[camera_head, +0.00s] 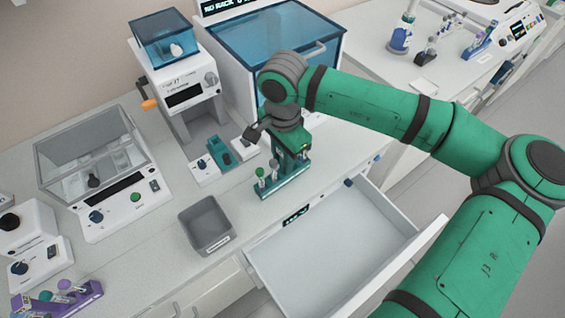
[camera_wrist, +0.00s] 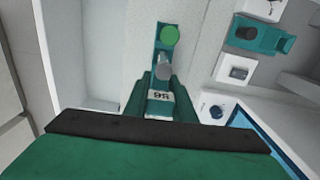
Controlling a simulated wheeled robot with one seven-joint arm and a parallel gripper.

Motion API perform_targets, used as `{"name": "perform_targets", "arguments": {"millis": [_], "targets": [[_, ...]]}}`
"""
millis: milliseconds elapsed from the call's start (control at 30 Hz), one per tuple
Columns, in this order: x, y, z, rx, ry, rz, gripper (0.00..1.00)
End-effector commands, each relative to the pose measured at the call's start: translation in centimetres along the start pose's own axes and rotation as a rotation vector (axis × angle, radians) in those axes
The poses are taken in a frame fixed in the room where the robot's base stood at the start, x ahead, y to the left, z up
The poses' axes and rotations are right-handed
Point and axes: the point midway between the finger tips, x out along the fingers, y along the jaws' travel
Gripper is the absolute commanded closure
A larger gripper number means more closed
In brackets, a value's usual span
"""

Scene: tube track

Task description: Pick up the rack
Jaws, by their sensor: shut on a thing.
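The teal rack (camera_head: 284,188) stands on the bench behind the open drawer. It holds a few capped tubes, one with a green cap. My gripper (camera_head: 290,148) reaches down from above and is shut on the rack near its middle. In the wrist view the rack (camera_wrist: 158,42) shows a green cap and a grey cap, with a numbered label close to the jaws. The fingertips and part of the rack are hidden by the gripper body. I cannot tell whether the rack touches the bench.
An open white drawer (camera_head: 330,245) juts out in front. A grey bin (camera_head: 206,226) stands to the left. A small device with a teal holder (camera_head: 222,152) is close behind the rack. A large blue-lidded box (camera_head: 255,50) is at the back. A purple rack (camera_head: 62,297) lies at the front left.

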Motion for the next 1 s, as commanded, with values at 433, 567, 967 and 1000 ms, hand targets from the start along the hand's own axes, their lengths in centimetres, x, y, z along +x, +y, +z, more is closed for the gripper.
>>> {"name": "perform_targets", "arguments": {"millis": [433, 567, 967, 1000], "targets": [[-6.4, 3.7, 1.3, 0.003, 0.004, -0.002, 1.0], [-8.4, 6.2, 2.5, -0.001, 0.003, -0.001, 1.0], [-11.3, 12.1, 5.2, -0.004, 0.0, -0.001, 1.0], [-11.4, 12.3, 5.3, -0.004, 0.0, -0.001, 1.0]]}}
